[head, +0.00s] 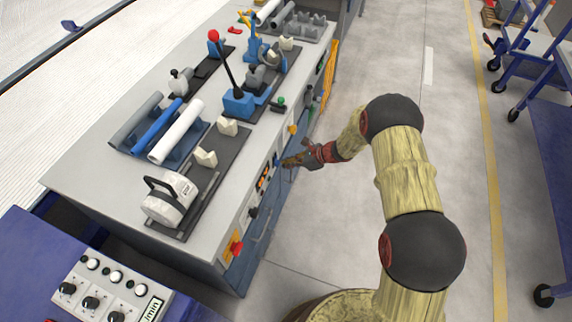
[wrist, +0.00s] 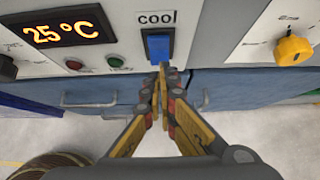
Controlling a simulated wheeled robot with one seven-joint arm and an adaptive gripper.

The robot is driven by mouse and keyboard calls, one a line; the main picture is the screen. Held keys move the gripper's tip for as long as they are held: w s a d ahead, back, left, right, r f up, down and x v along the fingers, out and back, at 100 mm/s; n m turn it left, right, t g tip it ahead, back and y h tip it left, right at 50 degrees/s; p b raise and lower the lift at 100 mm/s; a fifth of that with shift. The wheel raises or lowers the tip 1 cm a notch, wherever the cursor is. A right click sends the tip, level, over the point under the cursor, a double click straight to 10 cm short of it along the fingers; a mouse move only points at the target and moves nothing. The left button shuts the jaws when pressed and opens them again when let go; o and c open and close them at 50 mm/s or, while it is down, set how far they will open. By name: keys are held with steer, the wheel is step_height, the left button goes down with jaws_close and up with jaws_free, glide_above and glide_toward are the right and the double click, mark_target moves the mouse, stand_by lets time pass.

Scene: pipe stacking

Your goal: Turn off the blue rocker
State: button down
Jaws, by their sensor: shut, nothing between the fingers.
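The blue rocker (wrist: 158,47) sits in a dark frame under a "cool" label on the light front panel in the wrist view. My gripper (wrist: 160,72) is shut and empty, its fingertips at the lower edge of the rocker. I cannot tell whether they touch it. In the head view my gripper (head: 287,162) is at the front of the bench, and the fingertips hide much of the panel there. The rocker is too small to make out in the head view.
Beside the rocker are an orange "25 °C" display (wrist: 64,32), a red button (wrist: 74,65), a green button (wrist: 115,62) and a yellow knob (wrist: 293,50). Blue drawers (wrist: 90,92) with handles lie below. The bench top (head: 120,100) carries pipes and tools.

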steer(key=d+f+p+v, duration=0.1)
steer(key=p+v, duration=0.2)
steer(key=v, duration=0.9)
steer(key=shift+s, duration=0.2)
steer(key=shift+d, duration=0.15)
